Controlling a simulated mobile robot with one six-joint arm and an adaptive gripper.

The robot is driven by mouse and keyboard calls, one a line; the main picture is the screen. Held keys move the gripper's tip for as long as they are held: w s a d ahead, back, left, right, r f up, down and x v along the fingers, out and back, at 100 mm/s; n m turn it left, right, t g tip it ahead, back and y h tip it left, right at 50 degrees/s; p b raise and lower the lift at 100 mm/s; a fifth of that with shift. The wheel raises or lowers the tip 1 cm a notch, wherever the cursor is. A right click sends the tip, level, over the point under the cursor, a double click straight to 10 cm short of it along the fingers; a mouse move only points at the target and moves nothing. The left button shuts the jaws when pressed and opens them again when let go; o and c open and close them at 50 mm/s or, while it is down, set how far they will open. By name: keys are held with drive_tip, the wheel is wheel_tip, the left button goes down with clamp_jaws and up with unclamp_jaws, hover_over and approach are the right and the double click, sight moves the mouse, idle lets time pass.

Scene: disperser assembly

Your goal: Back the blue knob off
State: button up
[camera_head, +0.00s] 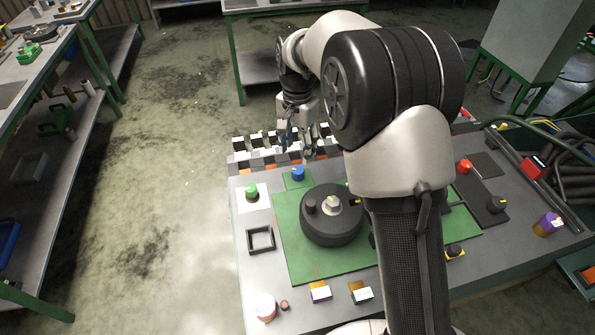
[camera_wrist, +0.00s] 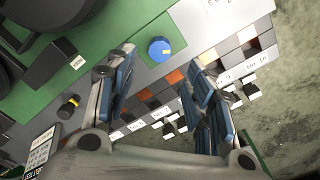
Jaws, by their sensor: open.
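The blue knob (camera_head: 297,173) sits on a small green patch at the back of the workbench, behind the round black disperser body (camera_head: 332,215). In the wrist view the blue knob (camera_wrist: 159,49) shows from above with a pale mark on its top, at the edge between green and grey surface. My gripper (camera_head: 300,150) hangs above and just behind the knob in the head view. In the wrist view my gripper (camera_wrist: 158,75) has its two blue-padded fingers spread apart, with nothing between them. The knob lies beyond the fingertips, and no finger touches it.
A green knob (camera_head: 252,191) stands on a white square to the left. A row of labelled bins (camera_head: 270,152) lines the bench's back edge. A black square frame (camera_head: 260,238) lies at left. A red knob (camera_head: 464,167) and purple-topped part (camera_head: 548,224) are at right.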

sight(298, 170)
wheel_tip(298, 170, down, 9)
drive_tip(key=shift+r+b, duration=0.2)
drive_tip(key=shift+b, duration=0.95)
drive_tip(key=shift+c, duration=0.5)
drive_tip(key=c, duration=0.9)
